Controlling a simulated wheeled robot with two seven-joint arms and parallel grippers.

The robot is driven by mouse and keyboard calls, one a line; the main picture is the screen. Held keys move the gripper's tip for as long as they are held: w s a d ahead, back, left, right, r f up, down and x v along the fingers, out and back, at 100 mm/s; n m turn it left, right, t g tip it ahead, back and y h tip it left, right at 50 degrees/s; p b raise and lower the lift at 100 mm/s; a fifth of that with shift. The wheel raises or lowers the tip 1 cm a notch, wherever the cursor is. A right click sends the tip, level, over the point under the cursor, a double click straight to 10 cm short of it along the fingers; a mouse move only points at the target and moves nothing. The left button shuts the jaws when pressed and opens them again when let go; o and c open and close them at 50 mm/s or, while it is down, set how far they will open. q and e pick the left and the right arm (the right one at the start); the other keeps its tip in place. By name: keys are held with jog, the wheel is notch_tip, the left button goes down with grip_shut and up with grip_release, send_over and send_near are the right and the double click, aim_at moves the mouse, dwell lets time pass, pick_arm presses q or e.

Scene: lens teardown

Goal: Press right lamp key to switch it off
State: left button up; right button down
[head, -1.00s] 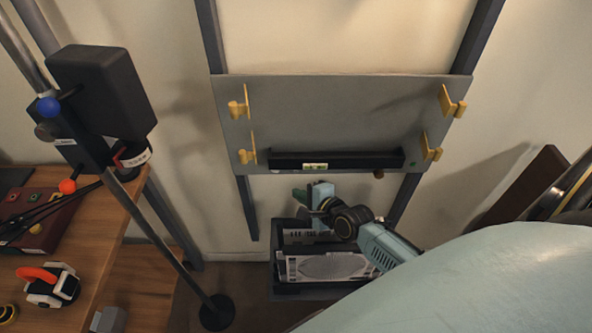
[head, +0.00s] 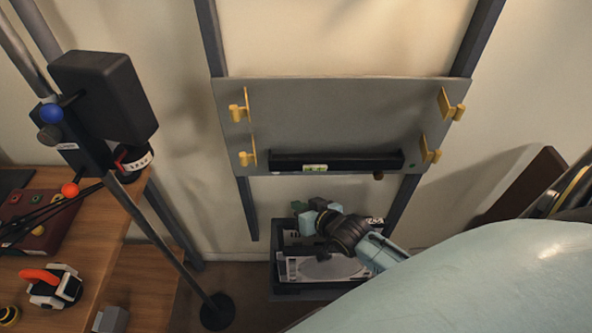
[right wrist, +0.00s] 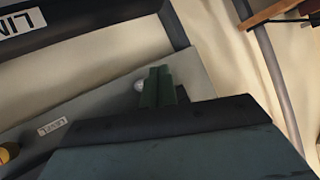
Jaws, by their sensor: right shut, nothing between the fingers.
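My right gripper (head: 308,214) is below the grey board, over the dark bin, shut and empty. In the right wrist view its green fingers (right wrist: 160,86) are together, close beside a small pale round knob (right wrist: 139,86); I cannot tell whether they touch it. A small dark knob (head: 378,176) sits under the right end of the black bar, and a small green dot (head: 412,164) is at the board's lower right. I cannot tell which of these is the right lamp key. My left gripper is not in view.
The grey board (head: 330,125) has yellow clips (head: 248,159) and a black bar (head: 337,160). A dark bin (head: 300,292) holds flat panels under it. A black box on a stand (head: 103,92) and a wooden bench (head: 105,235) with tools are at left.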

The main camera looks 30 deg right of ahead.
jog(key=shift+s+n, duration=0.1)
jog(key=shift+n, duration=0.3)
jog(key=shift+w+d, duration=0.15)
jog(key=shift+w, duration=0.15)
jog(key=w+d+b, duration=0.4)
jog(key=w, duration=0.3)
jog(key=shift+d, duration=0.1)
dwell(1.9)
jog(key=shift+w+d, duration=0.25)
jog(key=shift+w, duration=0.1)
